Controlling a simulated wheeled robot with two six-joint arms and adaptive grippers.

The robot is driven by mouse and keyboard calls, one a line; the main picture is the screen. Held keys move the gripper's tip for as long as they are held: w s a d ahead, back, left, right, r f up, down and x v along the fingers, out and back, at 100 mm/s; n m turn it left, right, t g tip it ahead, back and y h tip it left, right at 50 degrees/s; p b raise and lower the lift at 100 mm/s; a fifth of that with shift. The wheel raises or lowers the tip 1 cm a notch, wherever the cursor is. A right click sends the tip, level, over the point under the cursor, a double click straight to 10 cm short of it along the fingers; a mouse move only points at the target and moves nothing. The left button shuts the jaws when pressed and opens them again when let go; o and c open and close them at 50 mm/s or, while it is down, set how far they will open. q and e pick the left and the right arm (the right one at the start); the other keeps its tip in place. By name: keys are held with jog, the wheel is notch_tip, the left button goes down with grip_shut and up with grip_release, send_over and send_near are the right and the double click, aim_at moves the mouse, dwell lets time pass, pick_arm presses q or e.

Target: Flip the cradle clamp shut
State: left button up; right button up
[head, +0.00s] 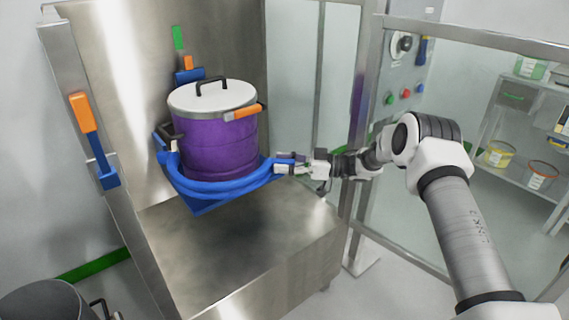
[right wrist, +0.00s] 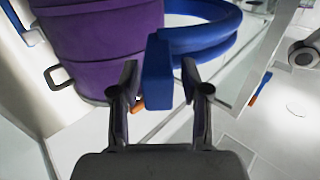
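A purple drum (head: 215,145) with a white lid (head: 212,96) sits upright in a blue cradle (head: 205,207) on a steel machine. The blue curved clamp arm (head: 228,187) passes around the drum's front, and its end is at my right gripper (head: 290,164). In the right wrist view, a blue block (right wrist: 158,72) at the end of the clamp stands between the two fingers of my right gripper (right wrist: 160,80). The fingers are apart, with a narrow gap showing on each side of the block. The purple drum (right wrist: 95,45) is left of it there. My left gripper is not in view.
An orange-handled blue lever (head: 84,113) is on the machine's left post. A glass panel frame (head: 357,110) and a control panel with buttons (head: 405,92) stand right of the drum. A shelf with tubs (head: 498,154) is farther right. A dark round container (head: 45,302) is at lower left.

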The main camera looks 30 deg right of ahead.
notch_tip(320, 180, up, 10)
dwell(0.5)
jog(key=shift+c, duration=0.4)
